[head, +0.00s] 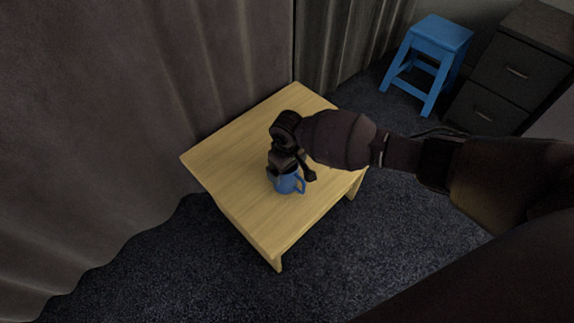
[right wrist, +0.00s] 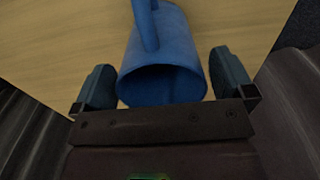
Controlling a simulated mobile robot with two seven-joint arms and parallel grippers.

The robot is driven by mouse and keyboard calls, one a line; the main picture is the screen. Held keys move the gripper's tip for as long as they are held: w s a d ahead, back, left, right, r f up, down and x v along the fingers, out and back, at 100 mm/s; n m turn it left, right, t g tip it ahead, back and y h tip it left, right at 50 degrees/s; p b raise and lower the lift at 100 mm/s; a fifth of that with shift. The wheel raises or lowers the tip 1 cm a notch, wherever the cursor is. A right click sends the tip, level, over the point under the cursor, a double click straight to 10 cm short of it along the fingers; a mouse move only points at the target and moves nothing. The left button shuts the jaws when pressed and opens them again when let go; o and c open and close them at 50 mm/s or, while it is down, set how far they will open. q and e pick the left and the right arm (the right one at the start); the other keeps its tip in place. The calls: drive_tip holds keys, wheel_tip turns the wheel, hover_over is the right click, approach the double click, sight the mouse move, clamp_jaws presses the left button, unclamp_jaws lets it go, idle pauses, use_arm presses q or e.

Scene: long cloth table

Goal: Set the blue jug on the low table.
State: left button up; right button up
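The blue jug (head: 287,184) is upright at the low wooden table (head: 240,200), near the middle of its top, and appears to rest on it. Its handle points right in the head view. My right gripper (head: 291,172) is over the jug from above, with one finger on each side. In the right wrist view the jug (right wrist: 163,65) lies between the two spread fingers (right wrist: 164,88), with thin gaps beside it; the gripper looks open. The jug's upper part is partly hidden by the gripper in the head view. My left gripper is not in view.
A grey curtain (head: 150,90) hangs right behind and left of the table. A blue stool (head: 440,38) and a dark drawer cabinet (head: 510,75) stand at the upper right. The tabletop around the jug is clear, and dark carpet (head: 340,260) surrounds the table.

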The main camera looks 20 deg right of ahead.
use_arm(q)
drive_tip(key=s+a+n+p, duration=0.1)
drive_tip(key=p, duration=0.3)
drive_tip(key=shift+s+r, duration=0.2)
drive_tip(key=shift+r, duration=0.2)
use_arm(e)
wheel_tip(320, 180, up, 12)
drive_tip(key=shift+r, duration=0.15)
drive_tip(key=s+a+f+t+y+p, duration=0.1)
drive_tip(key=s+a+t+y+p, duration=0.15)
drive_tip(key=s, duration=0.65)
drive_tip(key=s+a+f+t+y+p, duration=0.1)
drive_tip(key=s+a+f+t+p, duration=0.15)
drive_tip(key=s, duration=0.55)
use_arm(q)
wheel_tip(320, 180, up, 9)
drive_tip(key=p, duration=0.5)
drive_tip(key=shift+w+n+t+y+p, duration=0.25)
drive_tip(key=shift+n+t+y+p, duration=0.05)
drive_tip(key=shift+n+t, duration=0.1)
use_arm(e)
drive_tip(key=s+d+r+m+t+h, duration=0.1)
drive_tip(key=s+d+r+t, duration=0.2)
drive_tip(key=s, duration=0.7)
drive_tip(key=s+d+r+m+t+h, duration=0.2)
drive_tip(key=s+d+r+t, duration=0.1)
drive_tip(key=s+d+r, duration=0.5)
drive_tip(key=shift+s+d, duration=0.3)
drive_tip(key=shift+s, duration=0.75)
